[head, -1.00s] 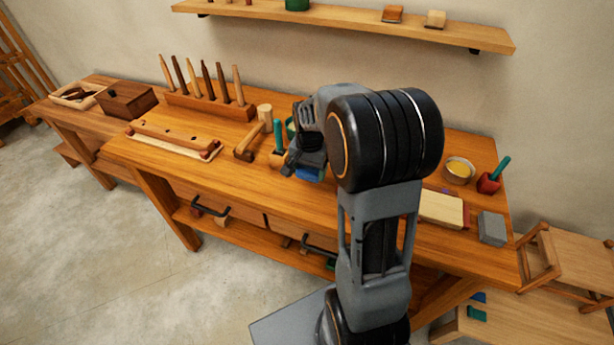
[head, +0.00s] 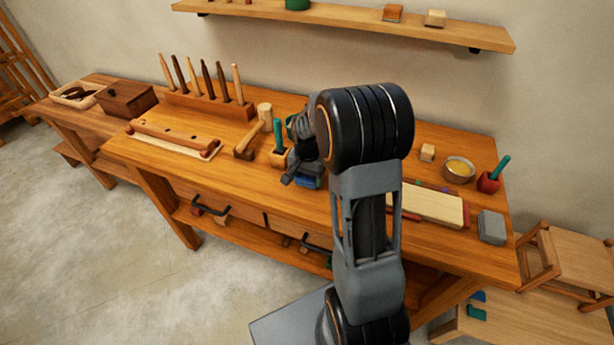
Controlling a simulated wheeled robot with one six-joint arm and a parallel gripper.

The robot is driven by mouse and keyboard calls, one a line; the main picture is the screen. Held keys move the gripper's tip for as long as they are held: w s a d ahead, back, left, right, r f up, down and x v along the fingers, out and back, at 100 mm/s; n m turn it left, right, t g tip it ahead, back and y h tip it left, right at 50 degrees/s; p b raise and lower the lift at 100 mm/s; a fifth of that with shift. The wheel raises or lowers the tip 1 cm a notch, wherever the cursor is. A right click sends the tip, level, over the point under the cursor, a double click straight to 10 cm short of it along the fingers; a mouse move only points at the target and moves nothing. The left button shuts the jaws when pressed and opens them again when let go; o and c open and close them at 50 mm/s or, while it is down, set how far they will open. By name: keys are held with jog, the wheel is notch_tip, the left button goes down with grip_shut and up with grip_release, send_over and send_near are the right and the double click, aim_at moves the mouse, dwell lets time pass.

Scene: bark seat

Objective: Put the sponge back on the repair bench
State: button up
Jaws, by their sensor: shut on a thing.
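My gripper (head: 298,178) is at the middle of the repair bench (head: 262,195), low over its top. It is shut on a blue piece, which I take to be the sponge (head: 308,182). Only a small part of the sponge shows beside the dark fingers; my wrist and arm hide the rest. I cannot tell whether the sponge touches the bench top or hangs just above it.
Left of my gripper stand a teal-handled tool in a wooden block (head: 279,150) and a mallet (head: 252,138). A tool rack (head: 210,105) is behind. To the right are a pale board (head: 432,204), a grey block (head: 491,227), a yellow-filled bowl (head: 459,168) and a red pot (head: 488,182).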

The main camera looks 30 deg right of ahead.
jog(key=o, duration=0.8)
jog(key=shift+f, duration=0.1)
notch_tip(320, 180, up, 12)
jog(key=shift+s+a+r+n+t, duration=0.25)
jog(key=shift+s+a+n+t, duration=0.35)
jog(key=shift+s+a+n, duration=1.55)
jog(key=shift+s+a+r+n+t, duration=0.25)
jog(key=shift+s+a+n+t, duration=0.6)
jog(key=shift+s, duration=2.35)
jog(key=shift+s+a+r+n+t, duration=0.3)
jog(key=shift+s+a+n, duration=1.5)
jog(key=shift+s, duration=0.9)
